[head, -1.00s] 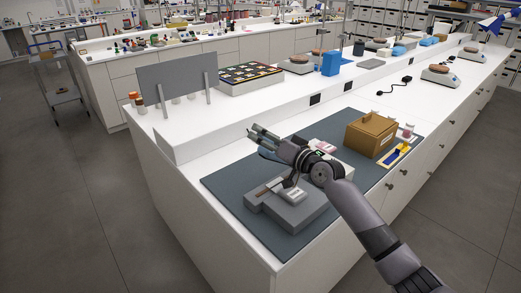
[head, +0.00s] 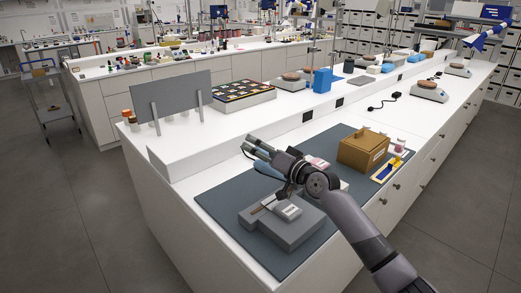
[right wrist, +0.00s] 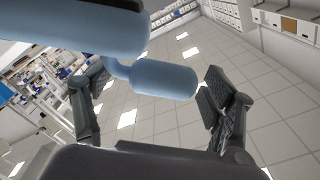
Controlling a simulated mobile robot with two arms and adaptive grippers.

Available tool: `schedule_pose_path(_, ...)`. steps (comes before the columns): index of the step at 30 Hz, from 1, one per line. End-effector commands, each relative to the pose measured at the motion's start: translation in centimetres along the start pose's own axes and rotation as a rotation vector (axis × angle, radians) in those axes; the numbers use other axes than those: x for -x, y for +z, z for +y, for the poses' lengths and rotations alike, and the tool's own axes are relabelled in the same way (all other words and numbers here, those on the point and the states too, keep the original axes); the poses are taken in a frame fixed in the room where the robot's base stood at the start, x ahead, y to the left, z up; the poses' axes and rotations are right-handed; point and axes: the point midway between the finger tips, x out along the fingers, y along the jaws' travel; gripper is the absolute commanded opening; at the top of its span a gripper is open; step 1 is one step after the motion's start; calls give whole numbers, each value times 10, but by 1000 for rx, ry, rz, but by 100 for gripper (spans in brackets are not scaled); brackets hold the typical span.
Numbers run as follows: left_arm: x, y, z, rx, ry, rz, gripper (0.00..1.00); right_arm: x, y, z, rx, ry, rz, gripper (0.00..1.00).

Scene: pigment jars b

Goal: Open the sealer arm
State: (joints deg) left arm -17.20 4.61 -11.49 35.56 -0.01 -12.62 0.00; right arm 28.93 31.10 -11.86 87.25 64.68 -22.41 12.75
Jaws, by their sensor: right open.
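The grey sealer (head: 280,232) sits on the dark mat near the bench's front corner, with a pale labelled block (head: 289,211) on top. My right gripper (head: 255,146) is above and behind it, fingers pointing left and away. A blue rounded bar (head: 268,169) shows just below the fingers. In the right wrist view a blue cylinder (right wrist: 165,80) lies ahead of and between the open fingers (right wrist: 150,108), with a larger blue piece at upper left. My arm hides how the blue bar joins the sealer, so the sealer arm's angle is unclear. My left gripper is out of view.
On the mat (head: 225,195) to the right stand a brown box (head: 362,150), small jars (head: 398,146) and a yellow-blue item (head: 389,168). A pink-labelled item (head: 317,162) is behind my wrist. A raised shelf with a grey panel (head: 172,94) runs along the back.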

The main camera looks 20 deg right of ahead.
Motion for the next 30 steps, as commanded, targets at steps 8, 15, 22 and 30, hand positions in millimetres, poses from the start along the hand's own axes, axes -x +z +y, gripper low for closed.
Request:
schedule_pose_path(8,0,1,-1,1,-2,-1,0,9,2,3,1,5,-3,77)
schedule_pose_path(15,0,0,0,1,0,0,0,52,3,3,3,5,-5,77)
schedule_pose_path(22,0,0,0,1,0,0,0,95,3,1,4,3,-6,77)
schedule_pose_path(30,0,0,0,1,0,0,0,117,2,0,1,1,-3,77)
